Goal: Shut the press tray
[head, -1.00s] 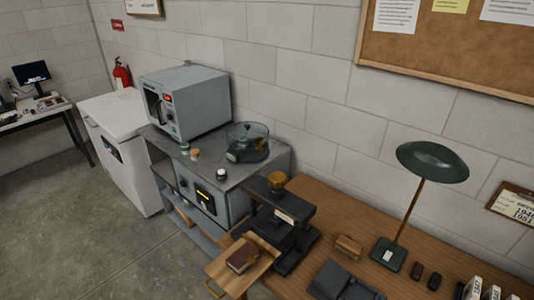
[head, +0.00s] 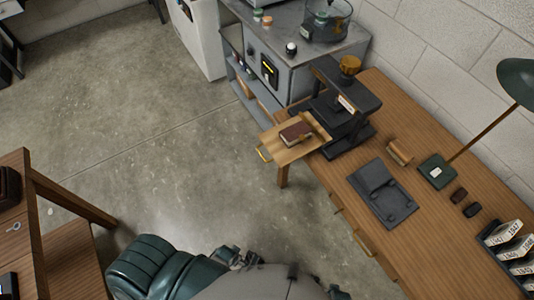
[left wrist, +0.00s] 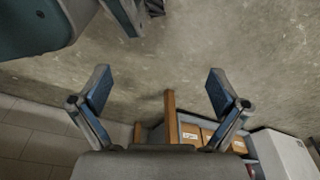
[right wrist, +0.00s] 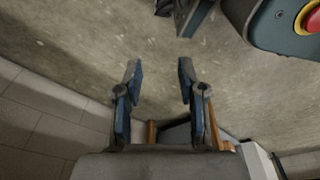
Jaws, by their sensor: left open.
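The press tray (head: 285,154) is a light wooden board drawn out to the left from the dark press (head: 345,116) in the head view. It has a brass handle (head: 264,154) on its outer end. A brown book (head: 296,132) lies on the tray. The press has a brass knob (head: 350,64) on top and stands on the wooden table. My left gripper (left wrist: 158,80) is open and empty over the floor in the left wrist view. My right gripper (right wrist: 159,68) is open and empty in the right wrist view. Both are away from the tray.
The wooden table (head: 440,225) carries a dark folder-like item (head: 380,192), a lamp (head: 437,170) and a rack of numbered cards (head: 510,250). A grey cabinet (head: 290,75) stands beyond the press. Another wooden table (head: 75,225) is at left.

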